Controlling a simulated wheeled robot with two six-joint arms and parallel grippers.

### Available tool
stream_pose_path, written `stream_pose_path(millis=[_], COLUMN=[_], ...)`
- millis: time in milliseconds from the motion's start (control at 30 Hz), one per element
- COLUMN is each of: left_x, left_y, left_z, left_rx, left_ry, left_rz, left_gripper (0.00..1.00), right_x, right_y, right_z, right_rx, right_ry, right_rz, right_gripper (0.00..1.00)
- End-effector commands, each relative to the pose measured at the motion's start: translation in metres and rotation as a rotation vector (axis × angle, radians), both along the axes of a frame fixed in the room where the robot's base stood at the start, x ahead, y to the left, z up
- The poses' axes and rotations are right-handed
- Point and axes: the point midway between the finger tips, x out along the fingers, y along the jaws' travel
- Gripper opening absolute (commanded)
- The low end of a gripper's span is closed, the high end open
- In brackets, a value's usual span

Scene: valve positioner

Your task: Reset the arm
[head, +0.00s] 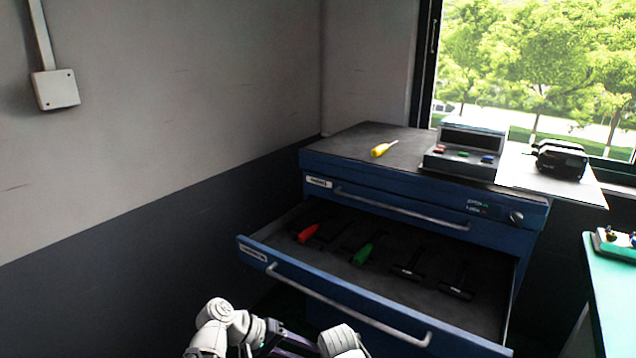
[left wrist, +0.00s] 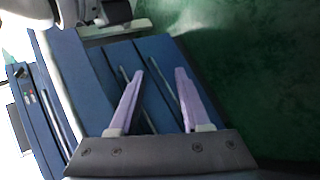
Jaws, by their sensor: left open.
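My left gripper (left wrist: 160,74) shows in the left wrist view with its two pale purple fingers spread apart and nothing between them. Behind the fingers are the blue drawer fronts of the cabinet (left wrist: 88,95) and dark green floor. In the head view my white arm links (head: 228,328) show at the bottom edge, in front of and below the open drawer (head: 330,291). The fingertips cannot be made out there. My right gripper is not in view.
The drawer is pulled out and holds a red-handled tool (head: 307,233), a green-handled tool (head: 363,254) and dark tools. On the cabinet top (head: 345,142) lie a yellow screwdriver (head: 383,149), a button box (head: 462,160) and a black device (head: 560,160). A green-topped table (head: 612,290) stands right.

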Motion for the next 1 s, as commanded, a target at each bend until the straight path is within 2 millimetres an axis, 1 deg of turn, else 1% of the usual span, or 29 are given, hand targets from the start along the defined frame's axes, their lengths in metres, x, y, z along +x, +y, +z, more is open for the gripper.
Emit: stream_pose_path(millis=[100, 233, 300, 400, 567, 600, 633, 767, 867, 967, 1000], left_x=[-0.010, -0.020, -0.023, -0.028, -0.032, -0.033, -0.033, -0.037, -0.040, -0.045, -0.047], left_y=[0.021, 0.055, 0.073, 0.097, 0.132, 0.136, 0.132, 0.121, 0.113, 0.103, 0.099], left_z=[-0.032, -0.060, -0.070, -0.078, -0.083, -0.075, -0.064, -0.039, -0.017, 0.009, 0.021], left_rx=[0.204, 0.447, 0.558, 0.696, 0.892, 0.921, 0.916, 0.920, 0.925, 0.933, 0.936], left_ry=[-0.002, -0.007, -0.009, -0.013, -0.017, -0.017, -0.018, -0.019, -0.022, -0.024, -0.024], left_rz=[-0.032, -0.073, -0.092, -0.118, -0.154, -0.163, -0.170, -0.198, -0.222, -0.252, -0.266], left_gripper=[0.47, 0.47, 0.47, 0.47, 0.47, 0.47, 0.47, 0.47, 0.47, 0.47, 0.47], right_x=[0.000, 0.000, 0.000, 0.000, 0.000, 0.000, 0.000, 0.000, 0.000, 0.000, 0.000], right_y=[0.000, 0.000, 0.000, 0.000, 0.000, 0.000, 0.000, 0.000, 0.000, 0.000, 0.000], right_z=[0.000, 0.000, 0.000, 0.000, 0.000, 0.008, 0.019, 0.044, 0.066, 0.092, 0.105], right_rx=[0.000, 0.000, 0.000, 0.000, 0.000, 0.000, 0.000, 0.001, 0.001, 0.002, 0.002], right_ry=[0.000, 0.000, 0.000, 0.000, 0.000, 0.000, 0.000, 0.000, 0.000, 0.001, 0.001], right_rz=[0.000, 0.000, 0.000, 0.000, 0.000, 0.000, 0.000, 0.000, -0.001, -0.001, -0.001], right_gripper=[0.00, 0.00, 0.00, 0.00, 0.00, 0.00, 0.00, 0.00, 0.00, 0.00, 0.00])
